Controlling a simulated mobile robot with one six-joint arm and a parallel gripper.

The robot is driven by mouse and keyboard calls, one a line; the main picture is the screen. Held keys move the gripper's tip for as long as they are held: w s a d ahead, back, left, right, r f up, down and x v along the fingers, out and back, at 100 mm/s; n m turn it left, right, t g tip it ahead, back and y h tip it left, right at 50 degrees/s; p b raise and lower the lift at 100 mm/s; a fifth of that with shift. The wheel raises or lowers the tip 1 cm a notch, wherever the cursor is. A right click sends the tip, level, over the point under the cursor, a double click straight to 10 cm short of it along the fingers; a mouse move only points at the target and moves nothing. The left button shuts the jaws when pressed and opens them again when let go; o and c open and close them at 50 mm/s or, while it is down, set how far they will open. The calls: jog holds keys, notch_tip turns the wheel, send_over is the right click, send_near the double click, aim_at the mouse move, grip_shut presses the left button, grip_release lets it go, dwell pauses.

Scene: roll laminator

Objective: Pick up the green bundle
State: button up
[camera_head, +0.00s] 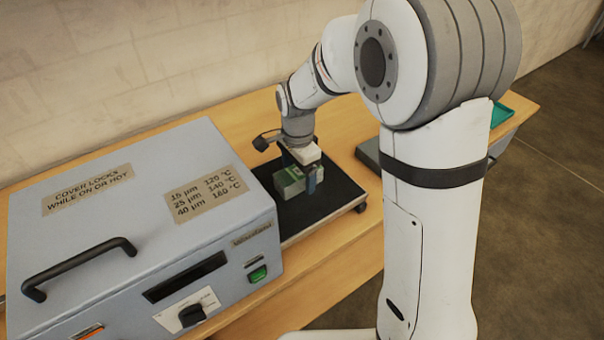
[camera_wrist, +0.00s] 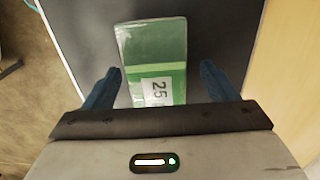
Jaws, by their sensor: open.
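The green bundle (camera_head: 289,183) lies on the black tray (camera_head: 331,194) beside the laminator. In the wrist view the bundle (camera_wrist: 158,50) is a green block with a pale edge and a white label reading 25. My gripper (camera_head: 302,177) is over the bundle, pointing down. In the wrist view my open gripper (camera_wrist: 162,84) has one blue finger on each side of the bundle's near end. Gaps show between the fingers and the bundle. The far side of the bundle is partly hidden by my gripper in the head view.
The grey laminator (camera_head: 150,200) stands left of the tray, with a black handle, a settings label, a dial and a green switch. A grey device (camera_head: 367,152) and a teal tray (camera_head: 519,108) lie to the right, partly behind my arm. The wooden table (camera_head: 340,240) is bare in front.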

jog(key=shift+f, duration=0.3)
jog(key=shift+c, duration=0.3)
jog(key=c, duration=1.3)
